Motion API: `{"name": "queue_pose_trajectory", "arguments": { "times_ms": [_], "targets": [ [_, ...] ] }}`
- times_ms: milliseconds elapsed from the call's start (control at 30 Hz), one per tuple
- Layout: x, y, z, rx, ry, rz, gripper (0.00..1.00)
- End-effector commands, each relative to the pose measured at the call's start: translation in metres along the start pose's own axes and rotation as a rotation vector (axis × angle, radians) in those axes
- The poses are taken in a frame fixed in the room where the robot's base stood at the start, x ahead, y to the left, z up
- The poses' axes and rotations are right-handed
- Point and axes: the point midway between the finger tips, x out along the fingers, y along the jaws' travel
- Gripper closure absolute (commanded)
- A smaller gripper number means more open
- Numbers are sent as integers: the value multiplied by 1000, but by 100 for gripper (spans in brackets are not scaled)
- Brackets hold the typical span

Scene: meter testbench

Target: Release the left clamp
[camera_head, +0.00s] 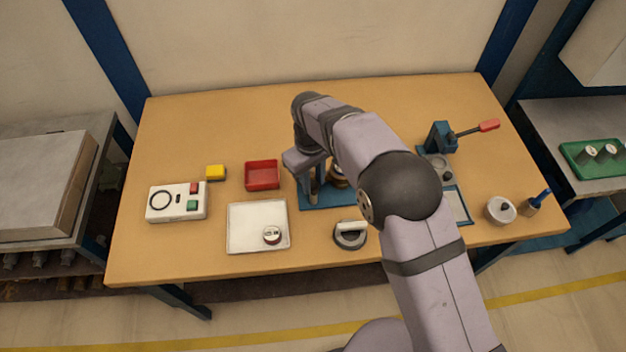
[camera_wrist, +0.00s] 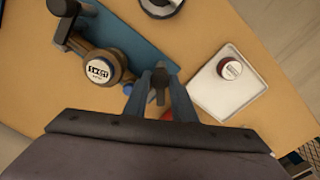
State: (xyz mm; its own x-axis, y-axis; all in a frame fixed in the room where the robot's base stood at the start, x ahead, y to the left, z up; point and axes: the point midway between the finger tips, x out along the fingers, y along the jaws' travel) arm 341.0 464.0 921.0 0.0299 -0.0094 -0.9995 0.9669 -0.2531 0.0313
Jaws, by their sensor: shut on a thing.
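The left clamp (camera_wrist: 75,35) stands on a blue base plate (camera_head: 327,200) near the table's middle. In the wrist view, a round meter with a white labelled face (camera_wrist: 99,71) sits in it. My gripper (camera_wrist: 158,80) is beside the meter, with its fingers closed around a small dark piece, apparently the clamp's lever. A bit of red shows behind the fingers; I cannot tell whether it is the lever's grip or the red tray. In the head view, my arm hides much of the clamp, and my gripper (camera_head: 312,180) is over the plate's left part.
A red tray (camera_head: 262,188) and a white tray (camera_head: 240,243) with a small round part lie to the left. Another clamp with a red-tipped lever (camera_head: 488,125) stands at the right. The table's back left is clear.

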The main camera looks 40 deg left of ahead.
Motion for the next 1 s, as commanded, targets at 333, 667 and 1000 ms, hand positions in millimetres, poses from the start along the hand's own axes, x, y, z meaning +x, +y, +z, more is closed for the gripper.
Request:
{"name": "queue_pose_trajectory", "arguments": {
  "times_ms": [333,667,1000],
  "targets": [
    [-1,0,-1,-330,15,2,99],
    [-2,0,-1,-627,26,3,99],
    [-2,0,-1,-833,33,3,99]
  ]
}}
